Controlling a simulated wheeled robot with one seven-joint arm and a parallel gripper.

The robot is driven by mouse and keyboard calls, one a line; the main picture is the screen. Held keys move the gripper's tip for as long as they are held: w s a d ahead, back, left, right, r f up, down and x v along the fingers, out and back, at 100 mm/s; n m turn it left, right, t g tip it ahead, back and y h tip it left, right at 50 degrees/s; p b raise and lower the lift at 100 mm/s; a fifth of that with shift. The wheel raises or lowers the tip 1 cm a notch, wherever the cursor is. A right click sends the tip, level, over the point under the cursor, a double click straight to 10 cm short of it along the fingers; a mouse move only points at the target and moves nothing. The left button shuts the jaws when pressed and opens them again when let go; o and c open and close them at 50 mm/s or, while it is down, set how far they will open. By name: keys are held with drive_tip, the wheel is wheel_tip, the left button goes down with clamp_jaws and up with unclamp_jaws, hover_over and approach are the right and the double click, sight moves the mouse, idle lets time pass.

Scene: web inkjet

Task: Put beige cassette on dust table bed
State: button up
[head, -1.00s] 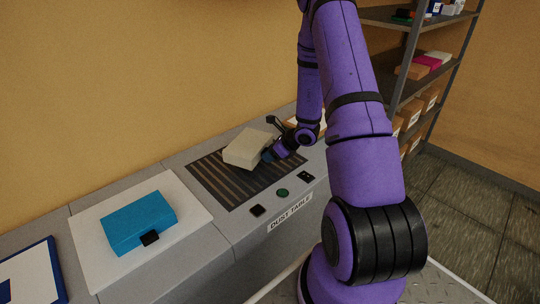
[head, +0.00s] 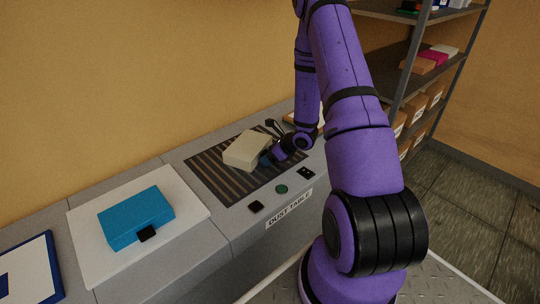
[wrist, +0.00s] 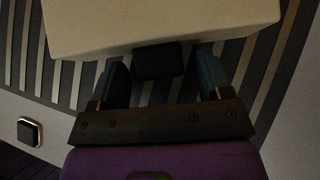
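The beige cassette (head: 247,149) lies flat on the dark slatted dust table bed (head: 232,193), toward its back middle, and looks to rest on the slats. It fills the top of the wrist view (wrist: 160,22), with its black tab (wrist: 160,61) pointing toward my gripper. My gripper (head: 268,158) is low over the bed at the cassette's right side. In the wrist view its two blue-grey fingers (wrist: 163,72) stand apart on either side of the tab, with visible gaps, so it looks open.
A blue cassette (head: 135,215) with a black tab lies on a white mat (head: 90,265) to the left. Buttons (head: 281,189) and the dust table label (head: 289,208) line the front edge. A shelf rack (head: 425,75) with boxes stands at the right.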

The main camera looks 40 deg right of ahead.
drive_tip(key=shift+s+d+r, duration=0.15)
drive_tip(key=shift+s+r, duration=0.05)
drive_tip(key=shift+r, duration=0.2)
drive_tip(key=v, duration=1.1)
drive_tip(key=s+a+r+n+g+y, duration=0.3)
drive_tip(key=a+r+n+g, duration=0.1)
drive_tip(key=a+r+n, duration=1.45)
drive_tip(key=s+a+r+n+h, duration=0.2)
drive_tip(key=s+r+n+h, duration=0.1)
drive_tip(key=s+r+n, duration=0.3)
drive_tip(key=s+a+r+n+t+h, duration=0.1)
drive_tip(key=s+a+r+n+h, duration=0.2)
drive_tip(key=s+r+n, duration=0.3)
drive_tip(key=s+r, duration=0.4)
drive_tip(key=s, duration=0.1)
drive_tip(key=shift+s+a+r+n+h, duration=0.3)
drive_tip(key=shift+n+h, duration=0.05)
drive_tip(key=shift+h, duration=0.05)
